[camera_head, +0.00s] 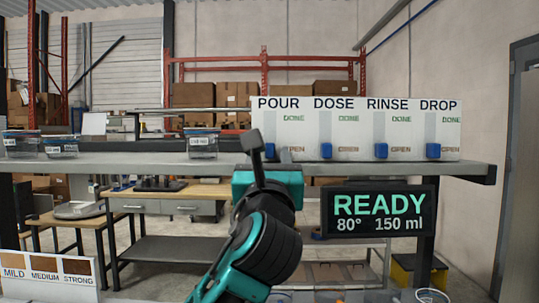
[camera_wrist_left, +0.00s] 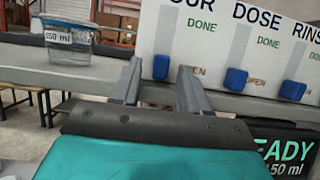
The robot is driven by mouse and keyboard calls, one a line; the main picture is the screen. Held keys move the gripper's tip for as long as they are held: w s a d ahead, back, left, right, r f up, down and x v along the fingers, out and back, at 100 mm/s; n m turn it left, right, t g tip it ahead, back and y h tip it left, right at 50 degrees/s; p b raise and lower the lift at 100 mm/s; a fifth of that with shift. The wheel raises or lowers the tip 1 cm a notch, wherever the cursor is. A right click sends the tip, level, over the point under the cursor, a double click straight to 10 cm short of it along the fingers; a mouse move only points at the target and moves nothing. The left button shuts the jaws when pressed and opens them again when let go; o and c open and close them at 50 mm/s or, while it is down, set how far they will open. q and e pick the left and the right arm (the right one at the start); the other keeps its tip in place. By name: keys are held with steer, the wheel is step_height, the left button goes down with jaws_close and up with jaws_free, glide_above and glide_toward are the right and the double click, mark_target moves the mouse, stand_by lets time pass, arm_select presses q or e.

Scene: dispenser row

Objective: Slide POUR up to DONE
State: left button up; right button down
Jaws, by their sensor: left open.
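A white panel (camera_head: 300,115) on the shelf carries columns labelled POUR, DOSE, RINSE and DROP, each with DONE above and OPEN below. The blue POUR slider (camera_head: 271,151) is at the low end of its track, beside OPEN and partly hidden by my left gripper (camera_head: 256,142) in the head view. In the left wrist view the POUR slider (camera_wrist_left: 160,67) appears between the two open fingertips of my left gripper (camera_wrist_left: 157,75). I cannot tell whether they touch it. My right gripper is not in view.
The blue DOSE slider (camera_head: 326,151), RINSE slider (camera_head: 381,151) and DROP slider (camera_head: 433,151) are also low. A display (camera_head: 378,212) below the shelf reads READY, 80°, 150 ml.

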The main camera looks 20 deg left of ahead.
arm_select(q)
steer(key=shift+w+r, duration=0.15)
steer(key=shift+w, duration=0.1)
steer(key=shift+c, duration=0.4)
jaws_close()
